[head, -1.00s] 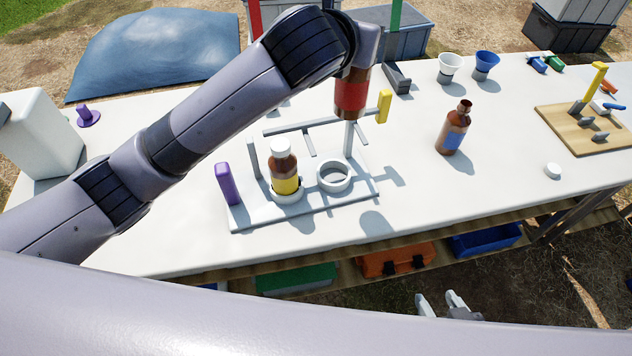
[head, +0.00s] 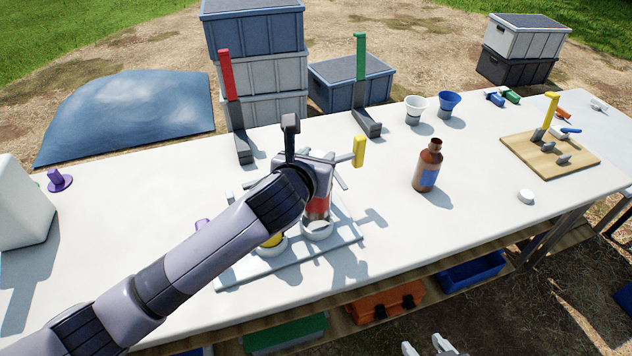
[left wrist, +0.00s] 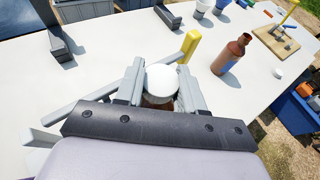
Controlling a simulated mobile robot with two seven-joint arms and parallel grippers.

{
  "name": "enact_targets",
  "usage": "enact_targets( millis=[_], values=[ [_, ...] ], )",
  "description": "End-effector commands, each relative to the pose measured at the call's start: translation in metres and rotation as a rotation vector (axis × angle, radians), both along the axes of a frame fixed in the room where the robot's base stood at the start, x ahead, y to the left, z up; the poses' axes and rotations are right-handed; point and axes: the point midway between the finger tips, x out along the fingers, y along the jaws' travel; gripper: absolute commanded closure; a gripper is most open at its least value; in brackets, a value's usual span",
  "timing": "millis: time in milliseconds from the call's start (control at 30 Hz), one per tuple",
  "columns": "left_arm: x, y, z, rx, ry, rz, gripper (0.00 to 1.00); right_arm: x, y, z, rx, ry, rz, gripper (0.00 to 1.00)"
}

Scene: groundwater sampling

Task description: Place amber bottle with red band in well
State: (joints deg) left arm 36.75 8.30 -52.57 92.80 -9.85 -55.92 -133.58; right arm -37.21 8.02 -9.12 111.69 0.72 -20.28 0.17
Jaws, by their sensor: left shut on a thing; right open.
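The amber bottle with the red band (head: 317,208) is upright in my left gripper (head: 319,184). Its white cap (left wrist: 162,79) shows between the two fingers in the left wrist view. The bottle's lower end is at the white ring-shaped well (head: 318,231) on the grey rack (head: 330,249). I cannot tell whether it sits inside the ring or just above it. A bottle with a yellow band (head: 272,240) stands in the neighbouring ring, mostly hidden by my left arm. My right gripper (head: 428,346) is open and empty at the bottom edge, off the table.
An uncapped amber bottle with a blue label (head: 428,170) stands right of the rack. A loose white cap (head: 525,196) lies farther right. A yellow handle (head: 359,151) rises behind the rack. Red (head: 229,75) and green (head: 361,57) uprights stand at the table's back edge.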

Motion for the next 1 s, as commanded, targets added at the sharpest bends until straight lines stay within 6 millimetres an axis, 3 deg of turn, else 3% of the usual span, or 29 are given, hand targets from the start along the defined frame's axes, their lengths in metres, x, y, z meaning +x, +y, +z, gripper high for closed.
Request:
enact_targets(
  millis=[433,867,900,967,1000],
  values=[
    [0.0,-0.001,-0.051,-0.003,-0.002,0.0,1.0,0.0,0.0,-0.008,0.0,0.0,0.0,0.45],
    [0.001,0.0,-0.057,-0.001,-0.005,-0.001,1.0,0.0,0.0,-0.008,0.0,0.0,0.0,0.45],
    [0.0,0.0,-0.059,0.0,-0.002,0.0,0.52,0.0,0.0,-0.008,0.0,0.0,0.0,0.45],
    [0.0,0.0,-0.058,-0.001,-0.002,0.0,0.36,0.0,0.0,-0.008,0.0,0.0,0.0,0.45],
    [0.0,0.0,-0.058,-0.001,-0.002,0.0,0.36,0.0,0.0,-0.008,0.0,0.0,0.0,0.45]
  ],
)
